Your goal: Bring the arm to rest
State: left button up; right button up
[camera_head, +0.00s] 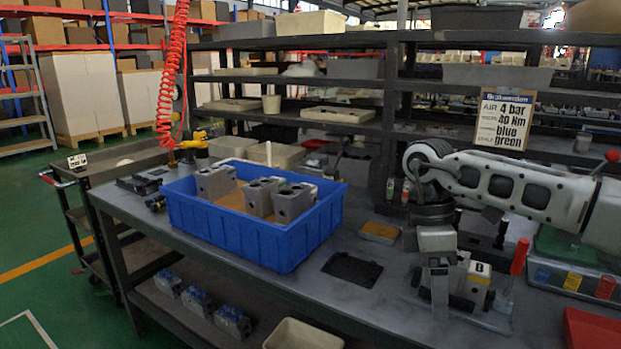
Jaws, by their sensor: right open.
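My right arm (510,185) comes in from the right, over the right part of the workbench. My right gripper (439,290) points down and is open, with no object seen held in it. It is in front of and to the left of a grey valve block with a "B" label (479,277), which it partly hides. I cannot tell whether they touch. Several grey valve blocks (262,197) stand in the blue crate (240,232) on the left of the bench. My left gripper is not in view.
A dark flat pad (352,268) lies on the bench (310,300) between crate and gripper. A red-handled upright tool (519,257) stands right of the block. A bin with coloured parts (572,280) and a red tray (592,330) are at right. Shelves with a sign (503,119) rise behind.

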jog(key=s+a+f+n+g+y, duration=0.1)
jog(key=s+a+f+n+y, duration=0.15)
jog(key=a, duration=0.35)
jog(key=s+a+f+n+g+y, duration=0.1)
jog(key=s+a+f+n+y, duration=0.2)
jog(key=a, duration=0.4)
jog(key=s+a+f+n+g+y, duration=0.1)
jog(key=s+a+f+n+y, duration=0.15)
jog(key=s+a, duration=0.3)
jog(key=s+a+r+m+t+y+p, duration=0.2)
jog(key=s+a+r+t+y, duration=0.15)
jog(key=a+r+y, duration=0.85)
jog(key=w+d+f+m+t+h, duration=0.3)
jog(key=d+f+m+t, duration=0.25)
jog(key=m+t, duration=0.3)
jog(key=w+d+f+m+t+h, duration=0.35)
jog(key=d+m+t, duration=0.4)
jog(key=t, duration=0.25)
jog(key=s+d+f+m+g+h, duration=0.1)
jog(key=s+d+f+g+h, duration=0.1)
jog(key=s+d+f+h, duration=0.2)
jog(key=s+d+f+m+g+h, duration=0.2)
jog(key=s+d+f+h, duration=0.3)
jog(key=f, duration=0.8)
jog(key=s+d+g+p, duration=0.1)
jog(key=s+d, duration=0.2)
jog(key=shift+g, duration=0.3)
